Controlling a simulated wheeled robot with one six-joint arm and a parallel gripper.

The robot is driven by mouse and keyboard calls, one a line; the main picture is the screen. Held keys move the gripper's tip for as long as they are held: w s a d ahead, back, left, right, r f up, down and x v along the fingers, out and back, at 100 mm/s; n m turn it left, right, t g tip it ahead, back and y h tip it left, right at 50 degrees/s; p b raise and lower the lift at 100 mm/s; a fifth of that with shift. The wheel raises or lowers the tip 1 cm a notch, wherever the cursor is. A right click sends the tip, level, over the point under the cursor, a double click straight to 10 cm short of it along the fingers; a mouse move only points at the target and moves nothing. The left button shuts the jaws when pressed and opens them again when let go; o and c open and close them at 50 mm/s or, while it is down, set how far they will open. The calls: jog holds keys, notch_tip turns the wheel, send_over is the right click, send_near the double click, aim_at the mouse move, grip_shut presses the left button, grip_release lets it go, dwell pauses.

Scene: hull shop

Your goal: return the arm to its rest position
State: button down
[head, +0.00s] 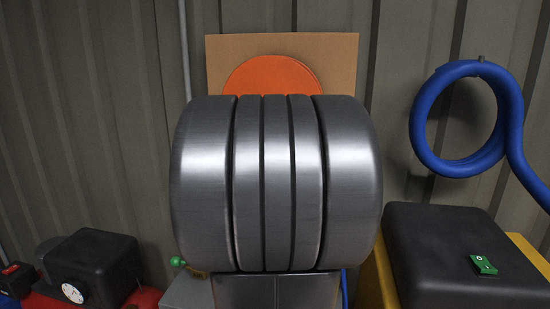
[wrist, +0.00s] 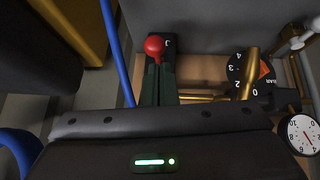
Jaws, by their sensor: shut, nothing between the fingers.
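My gripper (wrist: 158,70) shows in the wrist view as two dark fingers side by side, closed together with nothing held. Its black body with a green light strip fills the bottom of that view. The fingertips point toward a red ball knob (wrist: 155,46) on a black plate; I cannot tell whether they touch it. In the head view a large brushed-metal part of my own arm fills the middle and hides what is behind it. My gripper is not visible there.
The wrist view shows a black dial (wrist: 248,75), brass pipes and a white gauge (wrist: 302,134) at right. In the head view, a blue hose loop (head: 465,165) hangs at right above a black box with a green switch (head: 483,264). A black unit (head: 95,268) stands at left.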

jog(key=w+p, duration=0.2)
jog(key=p, duration=0.1)
jog(key=w+d+g+p, duration=0.1)
jog(key=p, duration=0.3)
jog(key=w+g+p, duration=0.1)
jog(key=w+p, duration=0.1)
jog(key=p, duration=0.2)
jog(key=shift+w+d, duration=0.25)
jog(key=shift+w, duration=0.1)
jog(key=p, duration=0.2)
jog(key=w+g+p, duration=0.1)
jog(key=p, duration=0.2)
jog(key=shift+w+d+r+g+y, duration=0.1)
jog(key=shift+w+d+g+y, duration=0.1)
jog(key=shift+d+g+y, duration=0.1)
jog(key=g+p, duration=0.1)
jog(key=p, duration=0.3)
jog(key=shift+w, duration=0.3)
jog(key=p+v, duration=0.3)
jog(key=v, duration=0.7)
jog(key=shift+w+d+p, duration=0.15)
jog(key=shift+d+p, duration=0.05)
jog(key=shift+p, duration=0.1)
